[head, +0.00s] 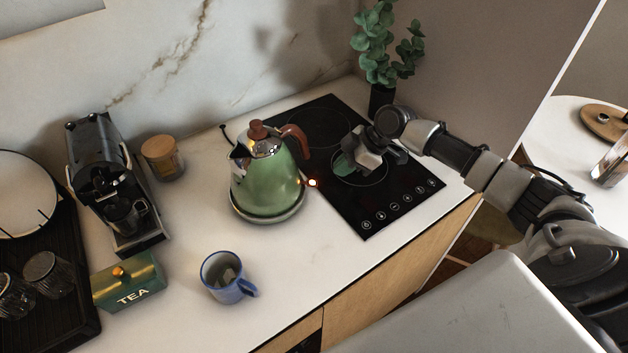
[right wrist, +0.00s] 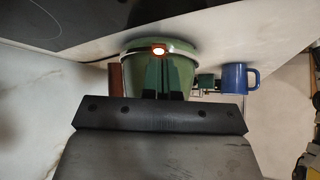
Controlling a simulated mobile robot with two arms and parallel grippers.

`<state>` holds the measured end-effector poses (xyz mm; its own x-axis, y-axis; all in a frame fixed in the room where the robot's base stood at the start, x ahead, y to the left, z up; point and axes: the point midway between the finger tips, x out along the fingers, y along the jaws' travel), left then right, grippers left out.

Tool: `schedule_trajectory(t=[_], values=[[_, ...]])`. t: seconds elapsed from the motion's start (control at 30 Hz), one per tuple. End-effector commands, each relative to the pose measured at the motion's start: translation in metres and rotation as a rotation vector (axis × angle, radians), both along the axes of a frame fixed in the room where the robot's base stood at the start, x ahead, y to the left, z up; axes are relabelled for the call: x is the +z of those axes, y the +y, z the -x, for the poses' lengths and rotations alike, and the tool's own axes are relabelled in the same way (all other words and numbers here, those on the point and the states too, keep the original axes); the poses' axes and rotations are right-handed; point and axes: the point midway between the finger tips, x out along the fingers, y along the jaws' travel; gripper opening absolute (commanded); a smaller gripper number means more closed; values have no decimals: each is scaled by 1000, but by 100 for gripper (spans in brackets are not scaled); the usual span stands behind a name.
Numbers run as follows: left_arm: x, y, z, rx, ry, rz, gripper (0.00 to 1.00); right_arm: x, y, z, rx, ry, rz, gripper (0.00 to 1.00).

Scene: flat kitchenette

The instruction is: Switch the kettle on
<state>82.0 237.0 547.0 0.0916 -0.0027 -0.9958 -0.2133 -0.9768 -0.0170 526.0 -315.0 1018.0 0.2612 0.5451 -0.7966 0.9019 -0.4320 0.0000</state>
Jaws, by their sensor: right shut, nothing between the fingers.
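The green kettle (head: 265,188) with a brown handle (head: 297,139) and brown lid knob stands upright on its round base (head: 268,217) on the counter. A small light (head: 312,183) glows at its lower right side. In the right wrist view the kettle (right wrist: 185,65) appears upside down, with the lit switch (right wrist: 158,51) facing the fingers. My right gripper (head: 342,163) is shut and empty above the hob, right of the kettle, with a gap between them. Its fingers (right wrist: 163,80) show in front of the kettle in the wrist view. My left gripper is out of view.
A black hob (head: 400,200) lies under my right gripper, with a plant (head: 385,55) behind. A blue mug (head: 225,278) and green tea tin (head: 128,283) stand in front. A coffee machine (head: 110,180) and wooden-lidded jar (head: 161,158) are at left.

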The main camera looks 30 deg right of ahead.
Motion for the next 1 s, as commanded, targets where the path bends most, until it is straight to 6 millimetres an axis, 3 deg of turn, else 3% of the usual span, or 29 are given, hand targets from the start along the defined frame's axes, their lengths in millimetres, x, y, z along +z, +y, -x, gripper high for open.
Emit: schedule_trajectory(t=[0.2,0.4,1.0], values=[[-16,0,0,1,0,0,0,33,-26,12,-2,-2,2,0],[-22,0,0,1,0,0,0,55,-40,19,-1,-1,0,0],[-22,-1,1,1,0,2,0,61,-43,21,-1,-1,-1,0]])
